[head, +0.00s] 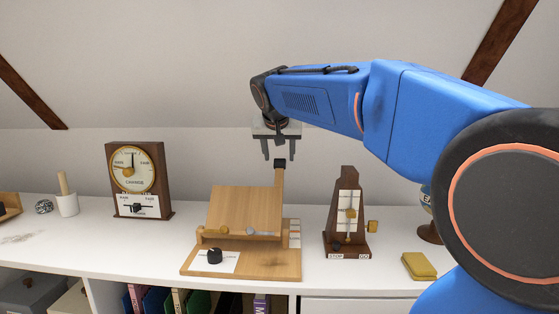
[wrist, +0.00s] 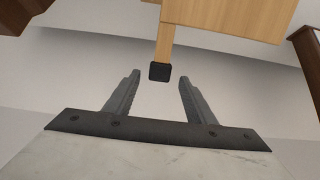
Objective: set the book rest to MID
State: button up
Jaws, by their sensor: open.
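The wooden book rest (head: 245,210) stands on the white desk, its panel tilted back on a flat wooden base (head: 285,265). A wooden post with a black cap (head: 280,163) rises at the panel's right side; the cap also shows in the wrist view (wrist: 159,72). A strip of pale marked plates (head: 294,233) lies along the right side; its lettering is too small to read. My gripper (head: 279,156) is open and empty above the post. In the wrist view my gripper (wrist: 157,82) has the black cap between and just beyond its fingertips, with no visible contact.
A white plate with a black knob (head: 214,256) is on the base's front left. A dark wooden clock-like barometer (head: 138,180) stands to the left. A metronome (head: 347,213) stands close on the right, with a yellow block (head: 419,266) beyond it. The sloped wall is behind.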

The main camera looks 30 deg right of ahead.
jog(key=v, duration=1.3)
jog(key=shift+s+a+r, duration=0.15)
